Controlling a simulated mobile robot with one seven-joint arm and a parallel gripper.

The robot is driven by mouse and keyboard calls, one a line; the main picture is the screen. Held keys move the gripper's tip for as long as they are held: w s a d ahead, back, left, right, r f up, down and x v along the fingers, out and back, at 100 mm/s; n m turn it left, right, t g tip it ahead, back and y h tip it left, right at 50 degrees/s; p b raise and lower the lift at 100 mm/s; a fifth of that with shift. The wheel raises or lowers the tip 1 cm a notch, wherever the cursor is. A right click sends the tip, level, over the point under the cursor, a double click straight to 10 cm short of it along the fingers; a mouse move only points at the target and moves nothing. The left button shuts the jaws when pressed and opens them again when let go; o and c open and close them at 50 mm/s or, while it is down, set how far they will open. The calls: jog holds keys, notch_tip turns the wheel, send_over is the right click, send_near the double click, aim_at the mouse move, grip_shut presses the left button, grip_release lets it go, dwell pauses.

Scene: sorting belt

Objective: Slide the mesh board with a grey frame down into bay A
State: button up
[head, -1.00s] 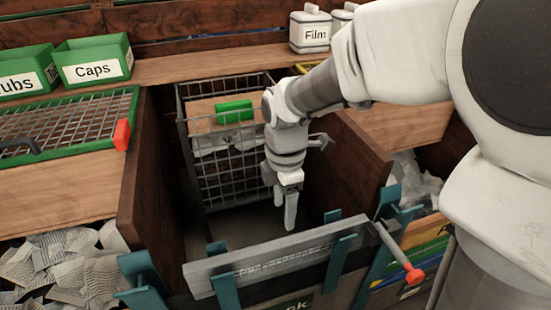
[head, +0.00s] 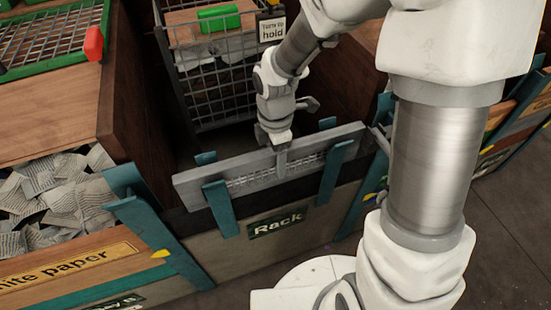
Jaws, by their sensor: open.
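The mesh board with a grey frame (head: 205,180) stands on edge in a rack (head: 228,245) labelled "Rack", held between teal brackets. My gripper (head: 280,160) points down at the middle of the board's top edge. Its jaws are open, and one finger shows in front of the frame's face. The other finger is hidden, so I cannot tell whether they touch the board. No label for bay A can be read in this view.
A wire cart (head: 215,95) with a "hold" tag and a green block (head: 218,18) stands behind the rack. A green-framed mesh board (head: 45,45) with a red grip lies at the upper left. Paper scraps (head: 50,195) fill a bin at left. Open floor shows at right.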

grip_shut()
dwell(0.4)
dwell(1.0)
jog(key=c, duration=0.7)
grip_release()
grip_shut()
